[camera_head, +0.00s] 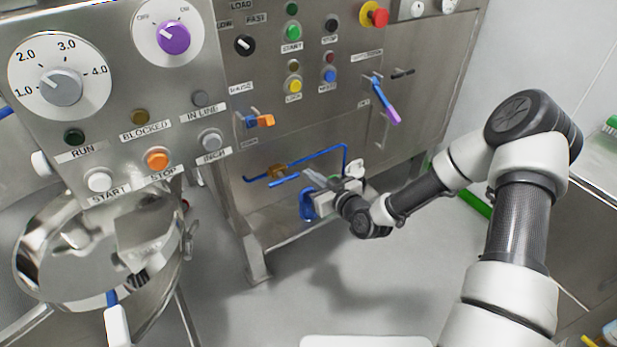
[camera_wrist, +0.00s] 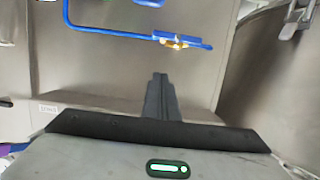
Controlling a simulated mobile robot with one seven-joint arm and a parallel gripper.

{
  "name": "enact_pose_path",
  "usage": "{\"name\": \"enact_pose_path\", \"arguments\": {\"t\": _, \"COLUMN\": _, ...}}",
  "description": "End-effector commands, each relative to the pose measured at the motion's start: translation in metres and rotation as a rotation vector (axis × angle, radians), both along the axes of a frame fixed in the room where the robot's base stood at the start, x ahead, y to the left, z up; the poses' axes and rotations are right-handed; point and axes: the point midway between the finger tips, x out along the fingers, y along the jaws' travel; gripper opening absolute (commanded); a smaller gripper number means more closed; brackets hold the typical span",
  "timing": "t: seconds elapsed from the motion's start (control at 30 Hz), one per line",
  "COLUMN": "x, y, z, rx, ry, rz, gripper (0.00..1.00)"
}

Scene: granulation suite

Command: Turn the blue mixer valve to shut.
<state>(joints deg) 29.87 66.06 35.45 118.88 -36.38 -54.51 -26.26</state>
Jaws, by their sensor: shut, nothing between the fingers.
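A blue pipe (camera_head: 318,154) runs low along the front of the steel machine. A brass valve (camera_head: 278,172) sits on it, with a blue lever handle (camera_head: 285,180) that looks roughly in line with the pipe. In the wrist view the blue handle (camera_wrist: 180,37) and brass fitting (camera_wrist: 171,44) are at the top, just right of centre. My gripper (camera_head: 308,174) is right beside the valve in the head view. In the wrist view my gripper (camera_wrist: 160,76) is shut and empty, its fingertips below the valve with a visible gap in the picture.
An orange-and-blue handle (camera_head: 260,121) and a blue-purple lever (camera_head: 386,101) are higher on the machine. A control panel with a purple knob (camera_head: 173,38) and a steel bowl (camera_head: 85,260) stand at left. Grey floor (camera_head: 365,290) is clear below my gripper.

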Motion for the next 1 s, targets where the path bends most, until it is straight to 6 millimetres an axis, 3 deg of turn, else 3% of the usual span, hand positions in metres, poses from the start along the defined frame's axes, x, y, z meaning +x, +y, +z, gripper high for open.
{"name": "enact_pose_path", "arguments": {"t": 0.4, "x": 0.068, "y": 0.047, "z": -0.026, "rx": 0.000, "ry": 0.004, "rz": 0.000, "gripper": 0.00}}
{"name": "enact_pose_path", "arguments": {"t": 0.63, "x": 0.065, "y": 0.045, "z": -0.055, "rx": 0.000, "ry": 0.005, "rz": 0.000, "gripper": 0.00}}
{"name": "enact_pose_path", "arguments": {"t": 1.0, "x": 0.065, "y": 0.044, "z": -0.060, "rx": -0.001, "ry": 0.003, "rz": 0.001, "gripper": 0.00}}
